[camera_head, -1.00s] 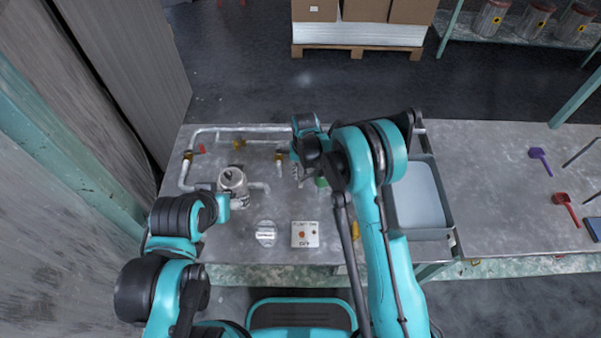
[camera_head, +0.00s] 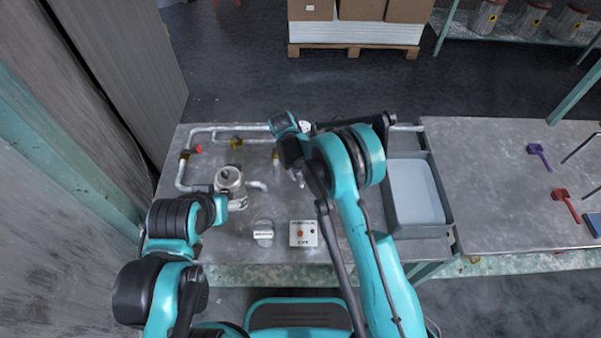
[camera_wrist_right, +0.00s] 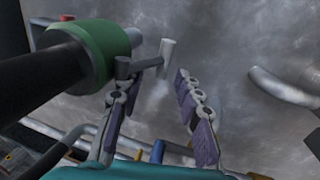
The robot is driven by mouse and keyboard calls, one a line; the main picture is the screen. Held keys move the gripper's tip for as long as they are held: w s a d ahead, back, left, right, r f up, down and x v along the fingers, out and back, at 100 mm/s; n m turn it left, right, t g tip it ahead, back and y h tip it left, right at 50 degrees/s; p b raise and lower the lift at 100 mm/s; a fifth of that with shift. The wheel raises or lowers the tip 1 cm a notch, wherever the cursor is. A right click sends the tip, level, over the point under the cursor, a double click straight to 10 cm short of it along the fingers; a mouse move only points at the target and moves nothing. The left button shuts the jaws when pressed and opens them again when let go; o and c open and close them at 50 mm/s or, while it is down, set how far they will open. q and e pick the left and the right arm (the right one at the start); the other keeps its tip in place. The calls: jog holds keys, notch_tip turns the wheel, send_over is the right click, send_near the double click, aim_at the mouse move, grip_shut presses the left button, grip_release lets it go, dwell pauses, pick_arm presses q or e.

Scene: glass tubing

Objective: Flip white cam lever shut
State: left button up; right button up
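The pale grey-white lever (camera_wrist_right: 150,62), with a T-shaped end, sticks out beside the green fitting (camera_wrist_right: 100,50) in the right wrist view. The fitting sits on a thick black pipe (camera_wrist_right: 40,82). My right gripper (camera_wrist_right: 156,72) is open, with purple-padded fingers spread apart. The lever's end lies near the left finger and shows between the fingertips; I cannot tell whether they touch. In the head view my right gripper (camera_head: 298,178) is mostly covered by my arm, and the lever and green fitting are hidden. My left arm's end is at the left near a metal pot; its fingers are not discernible.
The metal pot (camera_head: 230,182) and pale pipes (camera_head: 180,175) with a red-handled valve (camera_head: 197,149) stand at the left. A white knob (camera_head: 263,232) and control box (camera_head: 303,233) are in front. A grey tray (camera_head: 448,215) stands right of my right arm.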

jog(key=v, duration=1.2)
jog(key=s+d+r+t+y, duration=0.2)
jog(key=s+d+r+t, duration=0.1)
jog(key=s+d+r, duration=0.85)
jog(key=s+d+r+t, duration=0.1)
jog(key=s+d+t, duration=0.1)
jog(key=s+d, duration=0.2)
jog(key=s+d+r+t, duration=0.1)
jog(key=s+d, duration=0.3)
jog(key=s, duration=0.5)
jog(key=shift+s+d+t, duration=0.2)
jog(key=shift+s+t, duration=0.05)
jog(key=shift+t, duration=0.25)
jog(key=shift+r, duration=0.15)
